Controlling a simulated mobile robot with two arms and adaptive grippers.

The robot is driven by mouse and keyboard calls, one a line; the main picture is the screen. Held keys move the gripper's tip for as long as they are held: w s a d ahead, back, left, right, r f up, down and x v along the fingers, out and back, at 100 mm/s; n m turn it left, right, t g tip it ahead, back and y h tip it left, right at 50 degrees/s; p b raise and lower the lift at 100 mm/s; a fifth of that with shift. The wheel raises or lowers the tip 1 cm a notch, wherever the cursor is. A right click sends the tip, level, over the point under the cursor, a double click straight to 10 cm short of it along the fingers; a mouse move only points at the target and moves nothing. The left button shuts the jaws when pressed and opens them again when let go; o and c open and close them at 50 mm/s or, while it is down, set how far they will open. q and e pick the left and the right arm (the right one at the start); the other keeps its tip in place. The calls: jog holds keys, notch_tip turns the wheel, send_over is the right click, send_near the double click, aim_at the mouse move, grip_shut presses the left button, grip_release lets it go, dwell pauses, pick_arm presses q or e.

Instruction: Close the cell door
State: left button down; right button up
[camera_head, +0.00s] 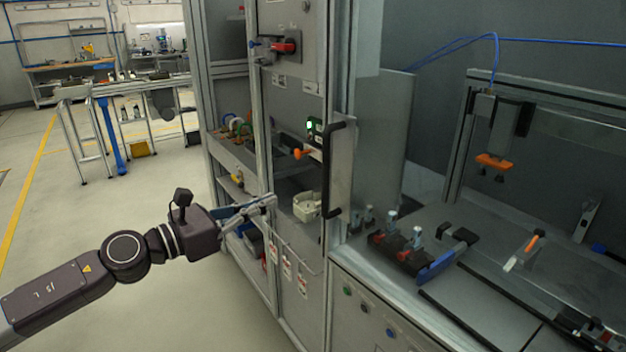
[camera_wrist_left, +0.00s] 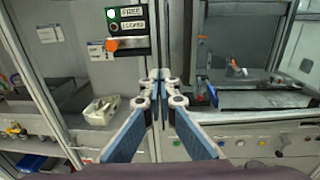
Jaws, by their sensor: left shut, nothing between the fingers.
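The cell door shows in the head view as a narrow grey panel (camera_head: 343,165) with a tall black bar handle (camera_head: 333,170), beside the open work cell. The cell interior to its right is uncovered. My left gripper (camera_head: 272,200) is shut and empty, in front of the cabinet to the left of the handle, apart from it. In the left wrist view its fingertips (camera_wrist_left: 161,76) meet in front of a dark vertical bar (camera_wrist_left: 161,35); whether they touch it I cannot tell. My right gripper is not in view.
A status box with a green light (camera_head: 311,127) and an orange knob sits left of the handle. A red rotary switch (camera_head: 284,47) is above. Inside the cell are fixtures (camera_head: 400,250) and an orange-tipped tool (camera_head: 494,161). The floor at left is clear.

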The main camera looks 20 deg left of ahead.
pick_arm(q)
jog(key=p+x, duration=0.7)
jog(key=x, duration=0.6)
jog(key=shift+w+d+p, duration=0.15)
jog(key=shift+d+p, duration=0.1)
jog(key=shift+p, duration=0.15)
